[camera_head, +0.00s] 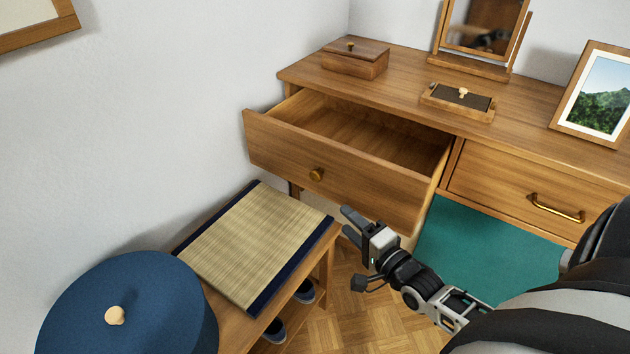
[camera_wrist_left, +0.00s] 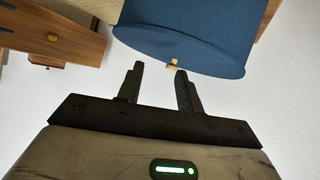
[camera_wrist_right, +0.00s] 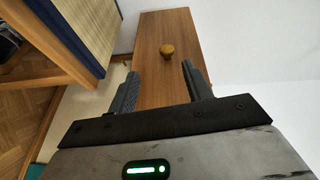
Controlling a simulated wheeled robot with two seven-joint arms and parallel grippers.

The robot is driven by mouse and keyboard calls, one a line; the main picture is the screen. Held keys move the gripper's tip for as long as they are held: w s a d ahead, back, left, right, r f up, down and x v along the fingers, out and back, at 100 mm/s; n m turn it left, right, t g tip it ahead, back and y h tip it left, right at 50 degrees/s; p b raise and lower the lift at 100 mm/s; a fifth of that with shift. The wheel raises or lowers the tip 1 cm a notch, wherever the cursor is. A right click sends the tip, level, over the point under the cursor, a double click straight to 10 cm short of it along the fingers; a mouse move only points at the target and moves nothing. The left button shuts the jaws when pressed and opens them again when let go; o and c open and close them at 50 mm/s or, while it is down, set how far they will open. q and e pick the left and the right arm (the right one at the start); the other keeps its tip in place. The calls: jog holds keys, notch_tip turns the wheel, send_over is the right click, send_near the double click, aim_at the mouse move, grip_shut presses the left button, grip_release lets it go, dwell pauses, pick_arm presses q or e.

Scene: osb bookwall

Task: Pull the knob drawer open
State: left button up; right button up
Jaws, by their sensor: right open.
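The knob drawer (camera_head: 345,160) is pulled well out of the left side of the wooden dresser, and its empty inside shows. Its round knob (camera_head: 317,175) is on the front panel; it also shows in the right wrist view (camera_wrist_right: 168,50), ahead of the fingers. My right gripper (camera_head: 347,222) is open and empty, below and in front of the knob, apart from it. My left gripper (camera_wrist_left: 160,88) shows only in its wrist view, open and empty, pointing toward a round blue thing with a pale peg. The drawer front and knob (camera_wrist_left: 52,37) also show there.
A bench with a straw mat (camera_head: 258,245) and the round blue thing (camera_head: 130,305) stands at left, shoes below. A drawer with a bar handle (camera_head: 557,208) is shut at right. A box (camera_head: 355,62), tray (camera_head: 458,101), mirror and picture stand on the dresser top.

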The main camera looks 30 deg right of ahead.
aim_at(319, 180)
jog(key=shift+m+t+h, duration=0.3)
jog(key=shift+m, duration=0.5)
jog(key=w, duration=0.5)
jog(key=w+d+b, duration=0.1)
jog(key=w, duration=0.4)
jog(key=w+d+b, duration=0.1)
jog(key=w, duration=0.4)
jog(key=shift+r, duration=0.2)
pick_arm(q)
jog(key=shift+d+f+b, duration=0.1)
jog(key=shift+f+b, duration=0.25)
jog(key=shift+f, duration=0.4)
pick_arm(e)
jog(key=shift+w, duration=0.75)
